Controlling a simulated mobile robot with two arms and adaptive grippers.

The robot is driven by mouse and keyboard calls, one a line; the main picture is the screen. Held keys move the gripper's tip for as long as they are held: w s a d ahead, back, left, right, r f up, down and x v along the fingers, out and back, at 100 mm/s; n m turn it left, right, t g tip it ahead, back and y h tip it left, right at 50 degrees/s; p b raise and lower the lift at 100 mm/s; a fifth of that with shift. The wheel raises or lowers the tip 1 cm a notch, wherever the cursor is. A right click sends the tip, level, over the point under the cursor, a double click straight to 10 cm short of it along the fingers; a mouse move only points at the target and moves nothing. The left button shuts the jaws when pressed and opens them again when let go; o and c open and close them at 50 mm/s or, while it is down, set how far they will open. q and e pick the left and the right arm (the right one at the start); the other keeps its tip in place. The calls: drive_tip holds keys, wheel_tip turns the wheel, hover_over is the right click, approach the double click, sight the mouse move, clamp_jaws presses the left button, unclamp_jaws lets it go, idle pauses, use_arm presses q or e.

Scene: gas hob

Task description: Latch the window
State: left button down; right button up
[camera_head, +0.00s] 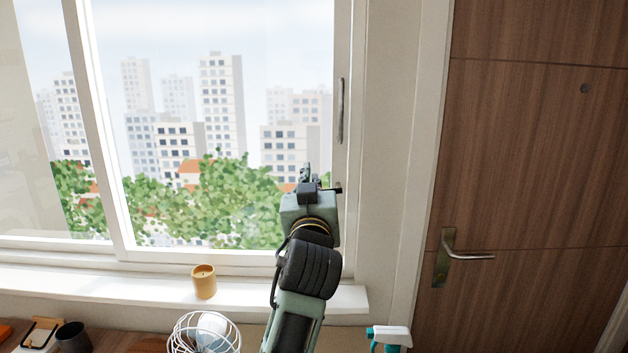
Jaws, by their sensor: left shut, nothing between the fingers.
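The window (230,263) has a white frame and fills the left and middle of the head view, with buildings and trees behind the glass. A slim grey handle (340,112) stands upright on its right frame post. My left gripper (308,170) is in front of the pane, below and left of the handle. It is shut and empty. A small dark piece sticks out to the right at the gripper, near the frame; I cannot tell whether it belongs to the window or to the gripper. My right gripper is not in view.
A yellow cup (204,282) stands on the white sill (120,287). Below are a wire basket (190,338), a dark cup (73,337) and a spray bottle (390,336). A brown wooden door (540,150) with a lever handle (465,256) is at right.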

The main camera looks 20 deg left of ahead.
use_arm(q)
drive_tip(key=shift+w+r, duration=0.1)
drive_tip(key=shift+w, duration=0.05)
drive_tip(key=p+x, duration=0.4)
drive_tip(key=x, duration=0.5)
drive_tip(key=shift+w+d+f+p, duration=0.15)
drive_tip(key=shift+f+p, duration=0.4)
drive_tip(key=shift+f, duration=1.35)
